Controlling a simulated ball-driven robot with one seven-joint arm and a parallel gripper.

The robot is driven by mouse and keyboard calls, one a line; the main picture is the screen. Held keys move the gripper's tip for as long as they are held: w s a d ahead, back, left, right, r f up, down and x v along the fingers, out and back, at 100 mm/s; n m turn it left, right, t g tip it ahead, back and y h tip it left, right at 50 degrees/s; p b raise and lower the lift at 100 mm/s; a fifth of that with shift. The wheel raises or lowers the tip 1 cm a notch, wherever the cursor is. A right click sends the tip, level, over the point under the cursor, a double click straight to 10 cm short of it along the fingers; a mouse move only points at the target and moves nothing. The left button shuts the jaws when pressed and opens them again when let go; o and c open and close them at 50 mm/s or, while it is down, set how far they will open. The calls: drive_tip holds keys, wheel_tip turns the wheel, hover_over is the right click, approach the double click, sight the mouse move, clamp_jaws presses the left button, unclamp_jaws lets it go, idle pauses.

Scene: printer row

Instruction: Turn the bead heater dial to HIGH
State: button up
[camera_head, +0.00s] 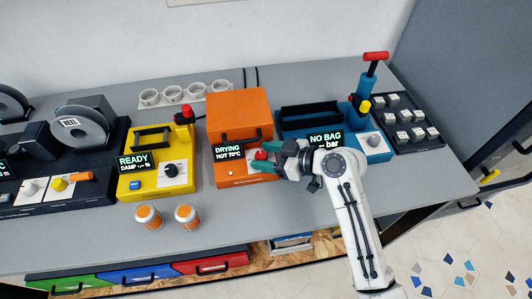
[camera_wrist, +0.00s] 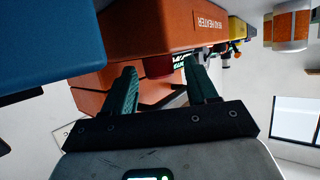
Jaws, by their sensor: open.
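The bead heater (camera_head: 240,110) is an orange box in the middle of the table. Its display (camera_head: 229,151) reads "DRYING" with a line that looks like "HOT 70°C". Its red dial (camera_head: 261,155) is at the right of the display. My gripper (camera_head: 265,156) reaches in from the right with its green fingers by the dial. The wrist view is upside down and shows the open fingers on either side of the red dial (camera_wrist: 158,67); I cannot tell whether they touch it. The dial's markings and pointer are hidden.
A yellow unit (camera_head: 155,183) stands to the left, and a blue unit (camera_head: 372,147) with a red-handled lever stands close on the right. Two orange-and-white jars (camera_head: 187,216) are near the front edge. A black tray of keys (camera_head: 434,130) is at the far right.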

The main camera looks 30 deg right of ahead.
drive_tip(key=shift+a, duration=0.1)
drive_tip(key=shift+c, duration=0.3)
drive_tip(key=c, duration=1)
